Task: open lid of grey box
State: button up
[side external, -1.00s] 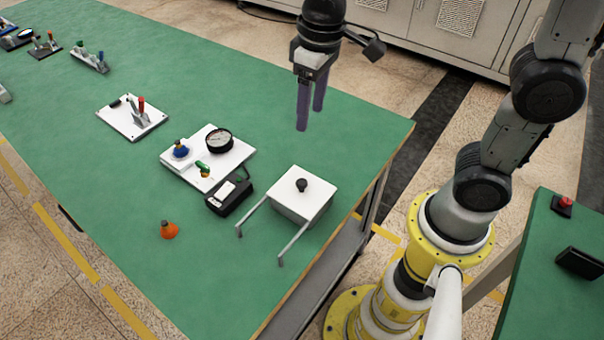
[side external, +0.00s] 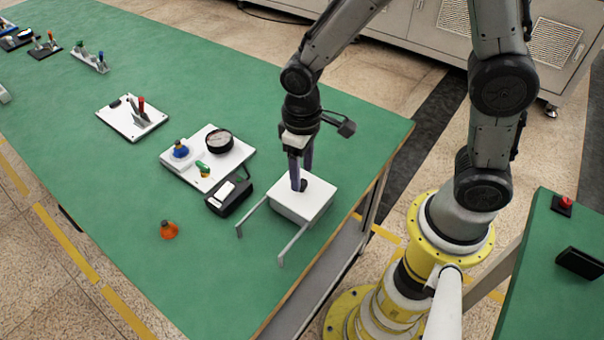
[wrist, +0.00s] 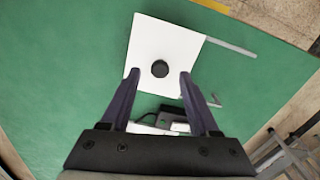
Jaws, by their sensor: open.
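The grey box (side external: 287,208) looks pale, almost white, and sits near the right edge of the green table. Its flat lid (side external: 318,193) lies closed on top, with a dark round knob (wrist: 160,69) in the middle. In the side view my gripper (side external: 299,186) is low over the lid, fingers pointing down around the knob, which they partly hide. In the wrist view my gripper (wrist: 156,75) is open, one finger on each side of the knob with gaps between. I cannot tell whether the fingertips touch the lid.
Two thin grey rails (side external: 253,216) stick out from the box toward the front. A black device (side external: 229,196) and a white board (side external: 225,167) with a gauge stand to the left. An orange cone-shaped item (side external: 169,230) is at the front left. The table's front middle is clear.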

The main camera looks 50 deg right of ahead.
jog(key=shift+f, duration=0.95)
grip_shut()
dwell(0.8)
